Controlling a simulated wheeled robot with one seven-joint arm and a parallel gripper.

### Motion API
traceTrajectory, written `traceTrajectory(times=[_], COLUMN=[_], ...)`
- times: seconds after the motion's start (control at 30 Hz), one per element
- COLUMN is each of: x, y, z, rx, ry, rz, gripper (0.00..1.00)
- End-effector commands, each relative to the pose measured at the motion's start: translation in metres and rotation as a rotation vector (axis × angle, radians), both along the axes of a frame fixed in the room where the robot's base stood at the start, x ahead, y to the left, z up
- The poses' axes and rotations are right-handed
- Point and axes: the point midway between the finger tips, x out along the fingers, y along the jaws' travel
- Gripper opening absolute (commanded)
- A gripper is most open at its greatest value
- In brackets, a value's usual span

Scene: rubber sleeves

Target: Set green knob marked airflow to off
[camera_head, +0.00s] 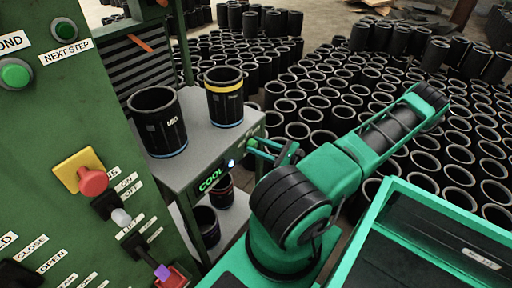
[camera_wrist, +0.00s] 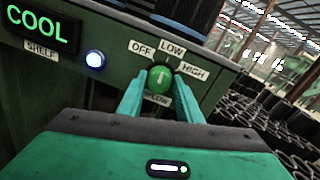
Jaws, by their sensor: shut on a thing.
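The green knob (camera_wrist: 160,76) sits on the dark front edge of the shelf unit, in the middle of the wrist view. Its white mark points up, roughly toward the LOW label (camera_wrist: 172,48). The OFF label (camera_wrist: 142,48) is up and left of it, and the HIGH label (camera_wrist: 194,71) is to the right. The label below the knob is partly hidden by my fingers. My gripper (camera_wrist: 159,88) has one teal finger on each side of the knob and is shut on it. In the head view my gripper (camera_head: 266,148) reaches the shelf's right edge, and the knob cannot be made out.
A lit COOL display (camera_wrist: 37,27) and a glowing white-blue button (camera_wrist: 95,60) are left of the knob. Two black sleeves, MID (camera_head: 158,122) and a yellow-banded one (camera_head: 224,97), stand on the grey shelf (camera_head: 203,143). A green control panel (camera_head: 60,120) stands at left. Many sleeves cover the floor.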

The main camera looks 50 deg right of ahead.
Motion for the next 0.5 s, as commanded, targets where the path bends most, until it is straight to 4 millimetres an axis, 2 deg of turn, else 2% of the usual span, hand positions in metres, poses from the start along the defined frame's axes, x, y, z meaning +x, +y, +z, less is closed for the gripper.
traceTrajectory(times=[0.5], x=[-0.0012], y=[0.0012], z=[-0.0003], rx=[-0.406], ry=[-0.026], rz=[0.002], gripper=[0.09])
